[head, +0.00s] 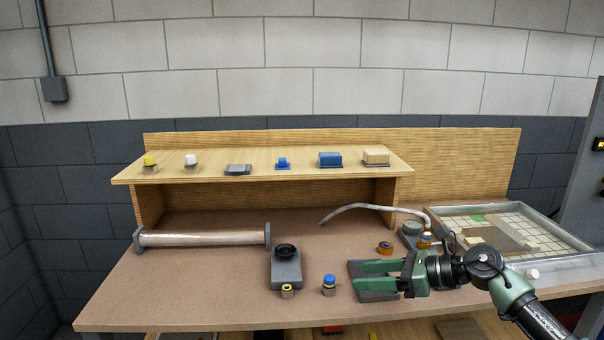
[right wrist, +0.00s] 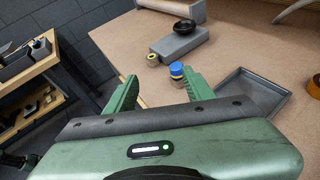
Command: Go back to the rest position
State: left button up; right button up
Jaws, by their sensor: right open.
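My right gripper (head: 362,276) reaches in from the right over the workbench, its green fingers apart and pointing left. It hangs over a dark grey shallow tray (head: 380,296), partly covering it. In the right wrist view the two fingers (right wrist: 158,88) are spread with nothing held between them. A small blue-capped jar (head: 329,284) stands on the bench left of the fingertips; in the right wrist view it shows beyond the right finger (right wrist: 177,70). My left gripper is not in view.
A grey block with a black round top (head: 286,268) and a small yellow-ringed piece (head: 287,291) stand further left. A clear roll (head: 203,238) lies behind. A framed grid bed (head: 585,243) is at right. The shelf (head: 215,175) holds several small items. The bench's front left is clear.

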jog(key=s+a+r+m+t+y, duration=0.2)
jog(key=a+r+m+t, duration=0.2)
jog(key=a+m+t, duration=0.55)
jog(key=s+d+f+m+h, duration=0.5)
jog(key=d+f+m+h, duration=0.25)
jog(key=m, duration=0.65)
jog(key=s+d+f+m+h, duration=0.5)
jog(key=d+f+m+h, duration=0.25)
jog(key=m, duration=0.65)
jog(key=s+f+m+g, duration=0.3)
jog(key=s+f+g, duration=0.15)
jog(key=s, duration=0.45)
jog(key=s+f+m+g, duration=0.3)
jog(key=s+f, duration=0.2)
jog(key=s, duration=0.4)
jog(key=s+f+m+g, duration=0.3)
jog(key=s+f+g, duration=0.1)
jog(key=s, duration=0.5)
notch_tip(320, 180, down, 27)
jog(key=s+g, duration=0.2)
jog(key=s, duration=0.1)
jog(key=s+d+f, duration=0.3)
jog(key=s+f, duration=1.1)
jog(key=s, duration=0.1)
jog(key=shift+s+n+g+p, duration=0.35)
jog(key=shift+n+g+p, duration=0.05)
jog(key=shift+n+p, duration=0.05)
